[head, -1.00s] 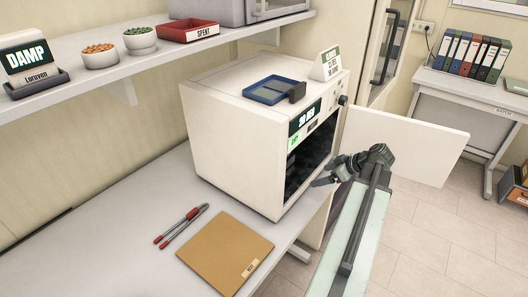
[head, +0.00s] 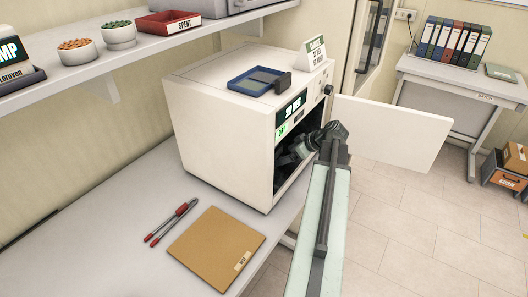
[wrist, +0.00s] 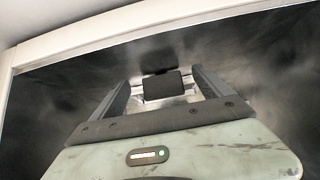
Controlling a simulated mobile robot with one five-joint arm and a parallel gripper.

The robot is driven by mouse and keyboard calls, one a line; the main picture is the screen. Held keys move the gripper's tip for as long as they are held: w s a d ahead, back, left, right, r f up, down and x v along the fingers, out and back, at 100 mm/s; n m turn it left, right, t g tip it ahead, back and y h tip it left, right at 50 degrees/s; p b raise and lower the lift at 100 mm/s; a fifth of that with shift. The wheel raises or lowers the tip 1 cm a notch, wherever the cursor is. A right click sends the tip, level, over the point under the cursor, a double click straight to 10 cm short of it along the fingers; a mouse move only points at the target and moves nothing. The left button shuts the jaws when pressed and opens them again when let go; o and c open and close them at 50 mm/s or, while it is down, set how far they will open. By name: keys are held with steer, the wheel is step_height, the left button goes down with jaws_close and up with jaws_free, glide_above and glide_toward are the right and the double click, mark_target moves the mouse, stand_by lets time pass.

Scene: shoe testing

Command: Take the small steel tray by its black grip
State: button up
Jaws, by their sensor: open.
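My gripper (head: 292,155) reaches through the open front of the white cabinet (head: 215,130) in the head view. In the wrist view, my gripper (wrist: 163,76) is open, with one finger on each side of a black block-shaped grip (wrist: 161,86). A gap shows between the grip and each finger. Bright metal, apparently the small steel tray (wrist: 172,104), shows around and below the grip. Most of the tray is hidden by the grip and my gripper. In the head view, my arm and the dark chamber hide the tray.
The cabinet door (head: 392,132) stands open to the right of my arm. A blue tray (head: 258,82) with a black block and a sign (head: 313,58) are on the cabinet top. Red-handled tongs (head: 172,222) and a brown folder (head: 216,247) lie on the bench. The chamber rim (wrist: 110,32) is close above.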

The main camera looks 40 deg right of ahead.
mark_target(279, 151)
steer(key=w, duration=0.2)
steer(key=w+f+b, duration=0.1)
steer(key=shift+a, duration=0.4)
steer(key=shift+r, duration=0.1)
steer(key=shift+c, duration=0.6)
steer(key=c, duration=1.7)
steer(key=shift+r+p, duration=0.5)
steer(key=shift+p, duration=0.1)
step_height(279, 151, up, 3)
steer(key=p, duration=0.3)
steer(key=shift+r, duration=0.15)
steer(key=s+d, duration=0.3)
steer(key=d, duration=0.1)
steer(key=s+d, duration=0.4)
steer(key=s+d+p, duration=0.1)
steer(key=s+d, duration=0.2)
steer(key=shift+s+d+r, duration=0.35)
steer(key=shift+s+d, duration=0.05)
